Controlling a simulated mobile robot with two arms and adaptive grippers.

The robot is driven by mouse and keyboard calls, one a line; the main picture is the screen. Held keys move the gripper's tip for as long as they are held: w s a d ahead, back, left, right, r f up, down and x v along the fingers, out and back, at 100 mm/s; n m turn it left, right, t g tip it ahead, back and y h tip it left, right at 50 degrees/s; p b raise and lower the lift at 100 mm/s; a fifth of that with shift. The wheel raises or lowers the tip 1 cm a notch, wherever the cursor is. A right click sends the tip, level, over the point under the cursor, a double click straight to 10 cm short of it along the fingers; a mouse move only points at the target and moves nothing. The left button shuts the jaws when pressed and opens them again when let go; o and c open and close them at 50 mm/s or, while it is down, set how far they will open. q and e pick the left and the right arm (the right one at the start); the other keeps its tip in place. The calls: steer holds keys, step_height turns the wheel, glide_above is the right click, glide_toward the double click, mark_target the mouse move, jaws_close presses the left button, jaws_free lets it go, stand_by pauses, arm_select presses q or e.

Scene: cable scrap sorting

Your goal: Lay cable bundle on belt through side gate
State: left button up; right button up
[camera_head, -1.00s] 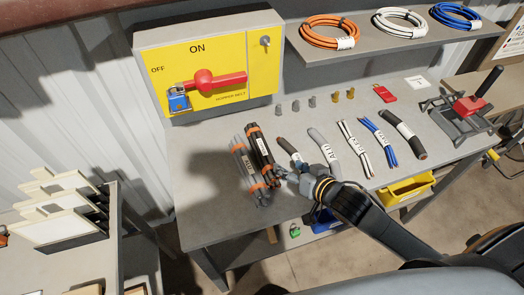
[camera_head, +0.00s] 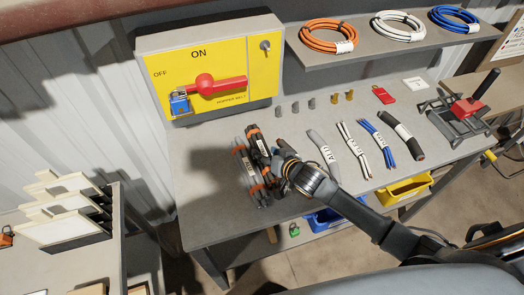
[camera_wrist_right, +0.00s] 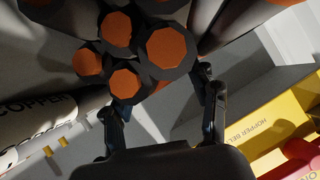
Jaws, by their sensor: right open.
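Two thick cable bundles with orange bands lie side by side on the grey bench: a grey one (camera_head: 242,168) and a black one (camera_head: 257,142). My right gripper (camera_head: 275,168) is at the right side of the black bundle and partly covers it. In the right wrist view, several black cables with copper-coloured cut ends (camera_wrist_right: 118,29) fill the space ahead of and between the open fingers (camera_wrist_right: 162,92). I cannot tell whether a finger touches them. My left gripper is not in view. No belt or side gate can be made out.
Smaller labelled cable pieces, including a blue one (camera_head: 378,136), lie to the right. A yellow switch panel (camera_head: 235,70) with a red lever (camera_head: 215,84) stands behind. A red clamp tool (camera_head: 466,108) sits at the bench's right. The bench's left front (camera_head: 205,205) is clear.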

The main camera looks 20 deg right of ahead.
steer(key=shift+w+a+f, duration=0.1)
steer(key=shift+w+f, duration=0.1)
steer(key=shift+w, duration=0.15)
jaws_close()
steer(key=shift+w+r, duration=0.1)
steer(key=shift+r, duration=0.1)
steer(key=shift+r, duration=0.1)
